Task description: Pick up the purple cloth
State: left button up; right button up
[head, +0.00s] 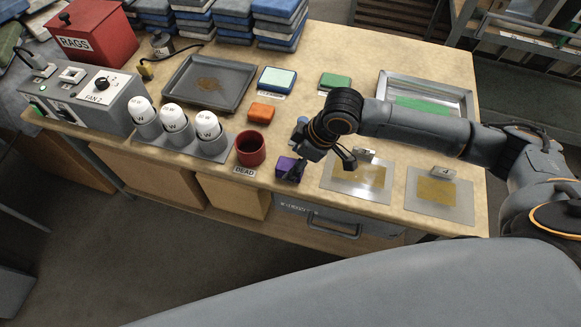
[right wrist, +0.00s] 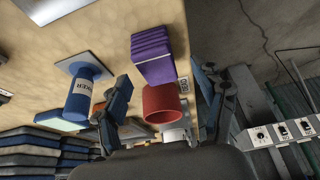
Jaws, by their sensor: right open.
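The purple cloth (head: 285,166) is a small folded block on the bench's front edge, just right of the dark red cup (head: 251,148). In the right wrist view the cloth (right wrist: 153,55) shows as a layered purple stack ahead of my open right gripper (right wrist: 165,82), in line with the gap between the fingers. Nothing is between the fingers that I can make out. My left gripper is not in view.
The red cup (right wrist: 162,103) stands close to the cloth, with a DEAD label (head: 244,171) before it. White bulb-like items stand in a grey rack (head: 208,149) farther left. An orange block (head: 261,112) lies behind. Metal plates (head: 438,209) lie right along the front edge.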

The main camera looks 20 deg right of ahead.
aim_at(291, 165)
jog(key=x, duration=0.2)
jog(key=shift+w+f, duration=0.2)
jog(key=shift+f, duration=0.2)
jog(key=shift+w+a+f, duration=0.15)
jog(key=shift+f, duration=0.25)
jog(key=c, duration=1.1)
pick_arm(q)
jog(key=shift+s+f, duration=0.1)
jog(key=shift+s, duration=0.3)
pick_arm(e)
jog(key=shift+c, duration=0.2)
jog(key=shift+r, duration=0.1)
